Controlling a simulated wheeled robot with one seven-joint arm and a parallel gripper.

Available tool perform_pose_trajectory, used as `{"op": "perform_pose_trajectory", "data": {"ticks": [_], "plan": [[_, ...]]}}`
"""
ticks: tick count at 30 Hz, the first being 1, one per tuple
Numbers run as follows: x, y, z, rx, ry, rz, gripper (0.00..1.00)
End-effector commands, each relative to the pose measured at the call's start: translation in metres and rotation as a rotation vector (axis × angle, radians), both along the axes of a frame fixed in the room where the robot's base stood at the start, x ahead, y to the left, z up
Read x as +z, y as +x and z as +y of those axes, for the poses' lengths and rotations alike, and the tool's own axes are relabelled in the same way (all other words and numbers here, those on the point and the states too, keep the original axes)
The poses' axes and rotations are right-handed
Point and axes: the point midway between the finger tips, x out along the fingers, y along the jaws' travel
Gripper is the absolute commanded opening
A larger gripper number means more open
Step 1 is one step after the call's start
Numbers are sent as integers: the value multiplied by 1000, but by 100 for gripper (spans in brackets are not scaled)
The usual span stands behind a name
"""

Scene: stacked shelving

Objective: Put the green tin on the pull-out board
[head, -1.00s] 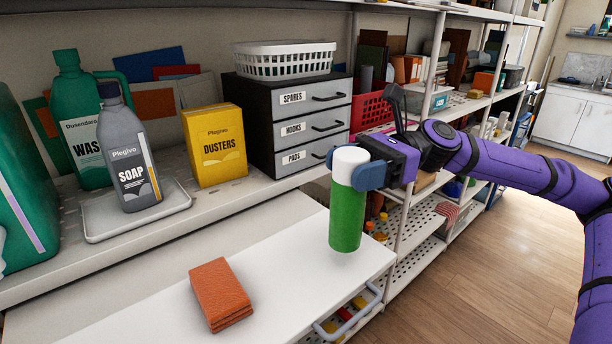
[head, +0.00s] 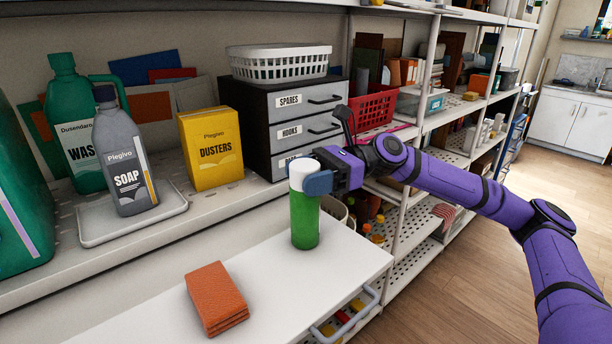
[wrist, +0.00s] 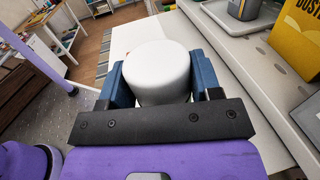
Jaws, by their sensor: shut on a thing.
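The green tin (head: 304,220) is an upright green cylinder with a white cap. In the wrist view the white cap (wrist: 157,72) sits between the two blue fingers and hides the green body. The board (wrist: 128,38) shows behind it.
An orange folded cloth (head: 216,298) lies on the board's near left part. The shelf behind holds a grey soap bottle (head: 124,160) on a tray, a yellow dusters box (head: 211,150) and a drawer unit (head: 290,125). The board between cloth and tin is clear.

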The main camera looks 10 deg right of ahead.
Motion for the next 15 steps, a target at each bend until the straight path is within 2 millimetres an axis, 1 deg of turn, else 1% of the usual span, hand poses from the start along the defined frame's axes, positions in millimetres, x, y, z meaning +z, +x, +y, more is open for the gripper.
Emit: {"op": "perform_pose_trajectory", "data": {"ticks": [11,12,14,15], "plan": [[-3,0,0,-1,0,-2,9],[-2,0,0,0,0,-2,67],[-2,0,0,0,1,-2,81],[-2,0,0,0,1,-2,84]]}}
